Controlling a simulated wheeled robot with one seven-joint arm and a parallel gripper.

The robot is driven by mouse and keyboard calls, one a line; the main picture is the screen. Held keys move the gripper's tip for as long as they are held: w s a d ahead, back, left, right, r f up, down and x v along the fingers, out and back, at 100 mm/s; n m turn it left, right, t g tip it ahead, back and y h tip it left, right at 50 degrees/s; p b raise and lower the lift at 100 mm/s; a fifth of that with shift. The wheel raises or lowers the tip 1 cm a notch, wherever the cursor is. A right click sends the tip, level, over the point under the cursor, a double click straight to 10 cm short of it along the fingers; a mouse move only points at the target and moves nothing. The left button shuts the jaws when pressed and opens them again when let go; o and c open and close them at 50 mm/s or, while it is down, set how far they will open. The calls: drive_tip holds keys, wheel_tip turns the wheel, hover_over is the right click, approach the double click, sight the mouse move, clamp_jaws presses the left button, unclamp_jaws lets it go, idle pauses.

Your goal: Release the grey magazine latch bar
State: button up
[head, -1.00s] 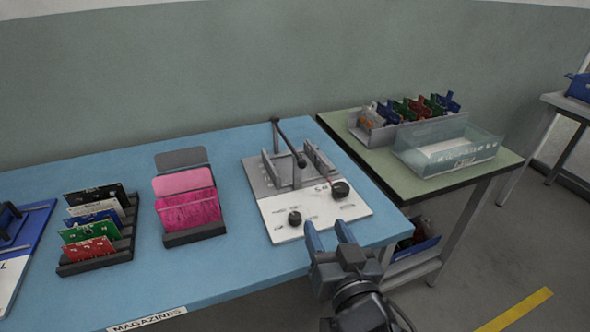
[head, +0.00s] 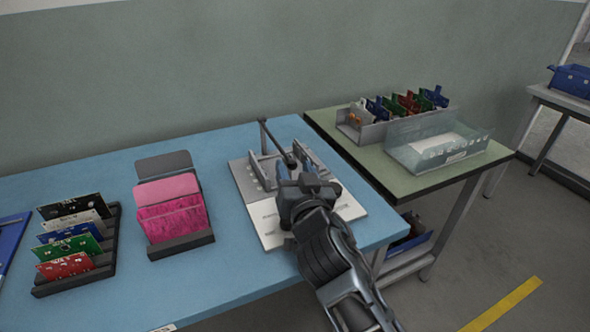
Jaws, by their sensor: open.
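A grey and white fixture (head: 260,213) stands on the blue table, with two upright grey side rails. A dark grey bar (head: 274,141) with a round black end slants from a thin post at its back down toward the front, between the rails. It looks like the latch bar. My gripper (head: 309,178) is open over the front of the fixture, its fingers close to the bar's black end. I cannot tell whether they touch it. My gripper and wrist hide the fixture's front knobs and much of its white front plate.
A rack with pink boards (head: 171,222) and a rack of several coloured circuit boards (head: 110,251) stand to the left on the blue table (head: 215,267). At right, a green table (head: 365,163) holds a clear bin (head: 405,159) and a grey tray of parts (head: 350,128).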

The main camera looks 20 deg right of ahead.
drive_tip(key=shift+w, duration=0.1)
clamp_jaws()
idle(0.4)
